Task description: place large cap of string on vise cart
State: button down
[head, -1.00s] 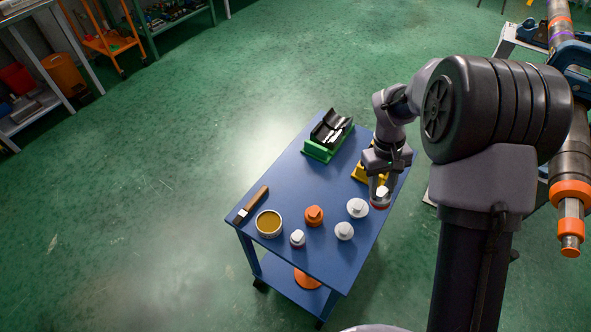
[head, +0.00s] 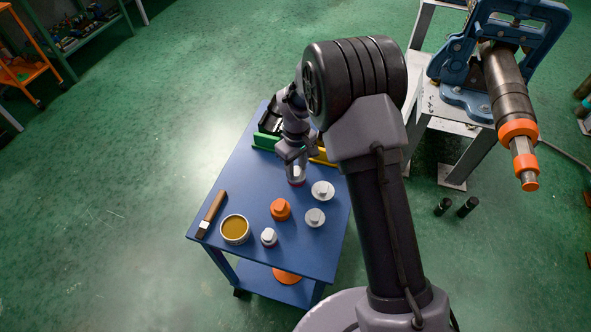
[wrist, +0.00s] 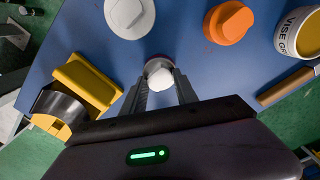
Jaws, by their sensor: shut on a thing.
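My gripper (head: 294,165) is over the far half of the blue vise cart (head: 236,192), shut on a cap with a pale knob and a reddish rim (head: 296,181). In the wrist view the knob of this cap (wrist: 159,72) sits between the two fingers. I cannot tell whether its underside touches the cart top. Other caps stand nearby on the cart: a wide white one (head: 322,190), a smaller white one (head: 315,217), an orange one (head: 280,209) and a small white one with a reddish base (head: 268,237). I cannot tell which is the large cap of string.
A grease tin (head: 235,230) and a brush (head: 212,213) are at the cart's left edge. A green holder (head: 266,141) and a yellow holder (wrist: 86,84) stand at its far end. A blue vise (head: 465,90) holds a pipe with orange end fittings (head: 519,132) at upper right.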

jog(key=shift+f, duration=0.1)
jog(key=c, duration=0.9)
grip_release()
jog(key=shift+c, duration=0.2)
notch_tip(320, 180, up, 15)
jog(key=p, duration=0.5)
notch_tip(320, 180, up, 11)
jog(key=m+t, duration=0.2)
jog(key=m, duration=0.2)
send_over(297, 172)
jog(key=s+d, duration=0.2)
jog(key=s, duration=0.4)
jog(key=s+d+r+m+t+y, duration=0.1)
jog(key=s+r+m, duration=0.3)
jog(key=s, duration=0.6)
jog(key=s+d+r+m+t+y, duration=0.1)
jog(key=s+r+m, duration=0.3)
jog(key=s, duration=0.7)
jog(key=shift+s+d+t, duration=0.25)
jog(key=shift+d+t, duration=0.15)
jog(key=shift+t, duration=0.5)
